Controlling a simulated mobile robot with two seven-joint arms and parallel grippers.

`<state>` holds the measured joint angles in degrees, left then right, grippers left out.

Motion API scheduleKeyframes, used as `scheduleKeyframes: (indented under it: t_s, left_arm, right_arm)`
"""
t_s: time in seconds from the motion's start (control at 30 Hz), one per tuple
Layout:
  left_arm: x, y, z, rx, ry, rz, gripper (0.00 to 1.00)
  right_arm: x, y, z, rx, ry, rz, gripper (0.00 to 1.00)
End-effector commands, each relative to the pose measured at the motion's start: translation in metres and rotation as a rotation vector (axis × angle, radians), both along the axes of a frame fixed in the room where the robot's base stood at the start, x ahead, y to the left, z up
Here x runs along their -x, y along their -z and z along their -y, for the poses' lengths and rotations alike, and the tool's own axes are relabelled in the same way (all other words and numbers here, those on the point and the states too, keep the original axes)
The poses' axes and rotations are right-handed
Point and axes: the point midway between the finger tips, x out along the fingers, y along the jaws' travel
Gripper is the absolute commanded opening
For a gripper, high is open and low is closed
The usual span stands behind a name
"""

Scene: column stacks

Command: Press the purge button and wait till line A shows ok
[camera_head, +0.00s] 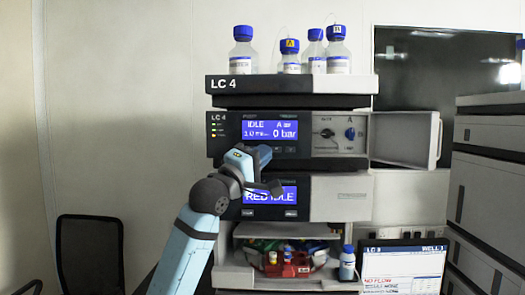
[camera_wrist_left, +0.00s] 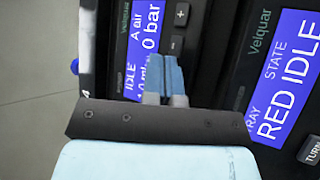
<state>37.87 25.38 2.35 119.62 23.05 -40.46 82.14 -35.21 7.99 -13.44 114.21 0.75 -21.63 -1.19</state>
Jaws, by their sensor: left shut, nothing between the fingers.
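The LC 4 pump module (camera_head: 320,160) shows a blue display (camera_head: 270,131) reading "IDLE", "A air" and "0 bar". The display also shows in the left wrist view (camera_wrist_left: 140,30), turned on its side, with small dark plus and minus keys (camera_wrist_left: 181,14) beside it. I cannot make out which key is the purge button. My left gripper (camera_head: 264,155) is shut and empty, just in front of the module's lower edge. In the left wrist view its blue fingertips (camera_wrist_left: 172,65) overlap the key strip; I cannot tell whether they touch. My right gripper is not in view.
The module below has a display (camera_head: 270,197) reading "RED IDLE". Blue-capped bottles (camera_head: 243,52) stand on top of the stack. A small door (camera_head: 405,138) stands open at the right. A monitor (camera_head: 402,270) shows "NO FLOW". A second stack (camera_head: 495,185) stands far right.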

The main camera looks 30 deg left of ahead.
Motion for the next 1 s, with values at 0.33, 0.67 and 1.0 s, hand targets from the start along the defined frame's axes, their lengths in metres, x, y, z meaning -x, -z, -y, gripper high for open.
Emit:
scheduleKeyframes:
  t_s: [0.33,0.67,1.0]
  left_arm:
    - [0.0,0.0,0.0,0.0,0.0,0.0,0.0]
    - [0.0,0.0,0.0,0.0,0.0,0.0,0.0]
    - [-0.0068,-0.0007,-0.004,0.0,0.0,-0.001,0.0]
  right_arm:
    - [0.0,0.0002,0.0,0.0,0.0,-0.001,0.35]
    - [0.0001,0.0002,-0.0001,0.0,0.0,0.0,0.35]
    - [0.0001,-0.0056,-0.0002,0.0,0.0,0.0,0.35]
